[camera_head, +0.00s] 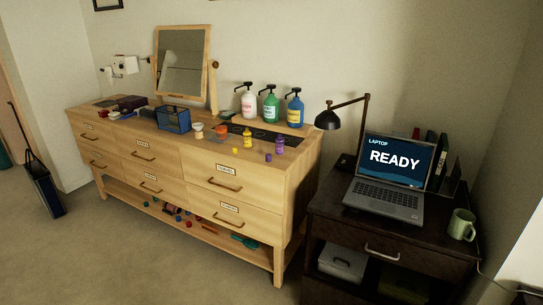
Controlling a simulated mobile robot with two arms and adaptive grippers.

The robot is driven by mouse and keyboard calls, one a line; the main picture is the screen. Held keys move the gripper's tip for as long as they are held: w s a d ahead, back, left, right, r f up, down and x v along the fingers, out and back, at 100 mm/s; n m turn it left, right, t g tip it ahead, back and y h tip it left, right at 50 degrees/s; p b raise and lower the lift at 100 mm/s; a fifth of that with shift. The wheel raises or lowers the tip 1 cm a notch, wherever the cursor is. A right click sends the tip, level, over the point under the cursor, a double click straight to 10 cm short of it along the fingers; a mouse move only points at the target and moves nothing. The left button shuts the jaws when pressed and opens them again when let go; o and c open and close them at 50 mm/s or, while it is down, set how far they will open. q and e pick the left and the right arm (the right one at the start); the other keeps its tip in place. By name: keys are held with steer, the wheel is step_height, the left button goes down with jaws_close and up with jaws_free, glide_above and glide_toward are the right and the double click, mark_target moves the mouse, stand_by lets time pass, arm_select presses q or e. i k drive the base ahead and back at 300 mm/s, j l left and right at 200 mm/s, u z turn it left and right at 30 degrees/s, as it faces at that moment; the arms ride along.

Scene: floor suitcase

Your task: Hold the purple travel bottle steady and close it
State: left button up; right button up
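The purple travel bottle (279,145) stands upright near the right front corner of the wooden dresser top (190,150). A small purple piece (268,157), which looks like a cap, lies apart from it, just to its front left. A yellow bottle (247,139) stands to the left of the purple bottle, and a small yellow piece (235,150) lies in front of it. Whether the purple bottle's mouth is open is too small to tell. Neither of my grippers is in view.
Pink-white (249,105), green (270,106) and blue (295,110) pump bottles stand behind. A blue mesh basket (174,119) and a mirror (181,62) are farther left. A dark desk (390,228) with a laptop (388,172) is at right. Floor in front is clear.

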mark_target(279, 150)
steer(key=z, duration=0.55)
steer(key=i+j+z, duration=0.4)
steer(key=j, duration=0.2)
steer(key=i+j+z, duration=0.15)
steer(key=j, duration=0.2)
steer(key=i+j+z, duration=0.2)
steer(key=j, duration=0.15)
steer(key=i+j+z, duration=0.2)
steer(key=j, duration=0.2)
steer(key=i+j, duration=0.1)
steer(key=j, duration=0.35)
steer(key=i+j, duration=0.1)
steer(key=j, duration=0.35)
steer(key=i+j, duration=0.15)
steer(key=j, duration=0.3)
steer(key=i+j+z, duration=0.1)
steer(key=j, duration=0.35)
steer(key=i+j, duration=0.1)
steer(key=j, duration=0.35)
